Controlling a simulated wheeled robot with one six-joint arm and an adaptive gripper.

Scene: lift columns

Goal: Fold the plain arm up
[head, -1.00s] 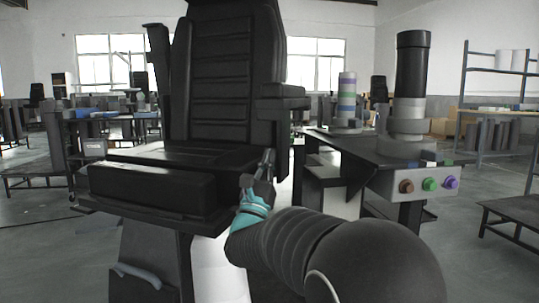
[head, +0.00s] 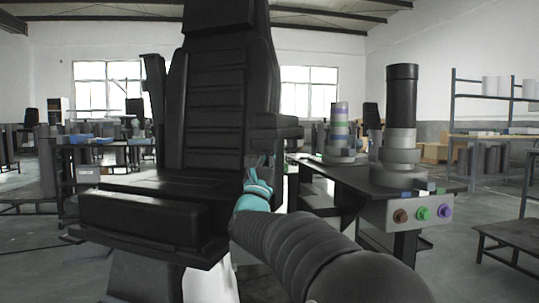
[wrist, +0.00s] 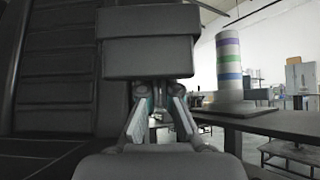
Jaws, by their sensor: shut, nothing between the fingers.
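A black high-backed seat (head: 218,110) fills the left centre of the head view. Its right arm (head: 277,127) is a plain black block lying level; its blunt front end (wrist: 148,42) fills the upper middle of the wrist view. Another arm (head: 154,100) stands upright at the left of the backrest. My gripper (head: 257,160) is in front of and just below the level arm. In the wrist view my fingers (wrist: 160,104) point forward under its front end, shut and empty. I cannot tell whether they touch its underside.
The striped column shows in the wrist view too (wrist: 229,68). A low bench (head: 508,233) stands far right.

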